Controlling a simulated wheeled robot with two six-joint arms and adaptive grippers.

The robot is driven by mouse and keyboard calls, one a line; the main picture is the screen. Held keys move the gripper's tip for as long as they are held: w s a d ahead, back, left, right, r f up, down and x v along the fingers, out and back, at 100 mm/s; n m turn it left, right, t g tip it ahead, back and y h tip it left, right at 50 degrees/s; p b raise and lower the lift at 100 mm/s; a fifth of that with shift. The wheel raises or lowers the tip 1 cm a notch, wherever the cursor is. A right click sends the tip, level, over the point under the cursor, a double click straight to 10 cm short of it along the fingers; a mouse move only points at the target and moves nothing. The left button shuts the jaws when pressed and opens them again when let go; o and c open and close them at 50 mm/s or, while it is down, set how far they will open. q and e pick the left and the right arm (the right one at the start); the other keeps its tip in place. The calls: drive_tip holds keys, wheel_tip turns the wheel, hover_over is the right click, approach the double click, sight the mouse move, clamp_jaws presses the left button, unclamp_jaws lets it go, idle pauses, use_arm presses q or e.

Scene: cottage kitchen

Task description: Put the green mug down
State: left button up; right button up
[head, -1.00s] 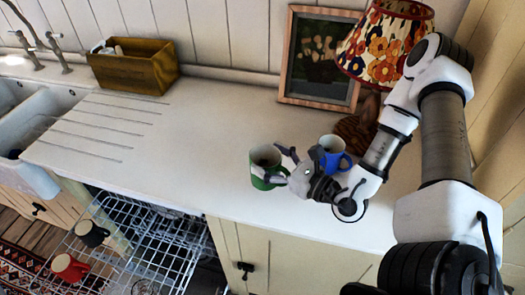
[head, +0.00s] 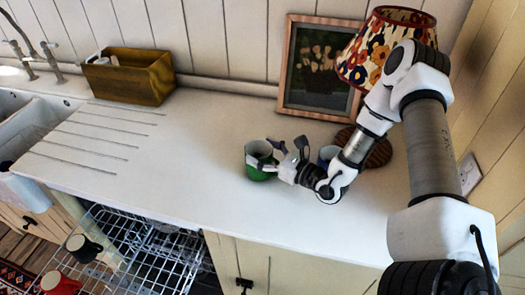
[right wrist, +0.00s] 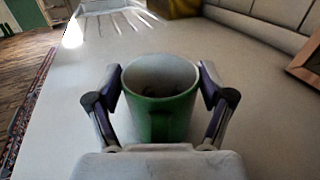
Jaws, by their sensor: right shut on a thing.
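The green mug (head: 259,172) is upright at the counter, right of the middle of the head view. Its outside is green and its inside pale. My right gripper (head: 272,158) is shut on it from the right side. In the right wrist view the mug (right wrist: 160,112) stands between the two fingers of my right gripper (right wrist: 160,90), one on each side. I cannot tell for sure whether its base touches the counter. My left gripper is not in view.
The white counter (head: 190,160) is clear left of the mug. A blue mug (head: 327,152) stands close behind my right wrist, partly hidden. A picture frame (head: 318,68), a flowered lamp (head: 375,45) and a wooden box (head: 130,77) stand at the back. An open dishwasher rack (head: 150,255) is below the front edge.

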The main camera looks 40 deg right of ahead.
drive_tip(key=shift+s+f+b, duration=0.1)
drive_tip(key=shift+f+b, duration=0.1)
drive_tip(key=shift+b, duration=0.1)
drive_tip(key=o, duration=1.3)
drive_tip(key=shift+r, duration=0.2)
drive_tip(key=shift+d+p, duration=0.1)
drive_tip(key=shift+p, duration=0.25)
drive_tip(key=p+v, duration=0.1)
drive_tip(key=v, duration=0.5)
drive_tip(key=shift+s+d+r, duration=0.15)
drive_tip(key=shift+s, duration=0.55)
drive_tip(key=shift+w, duration=0.1)
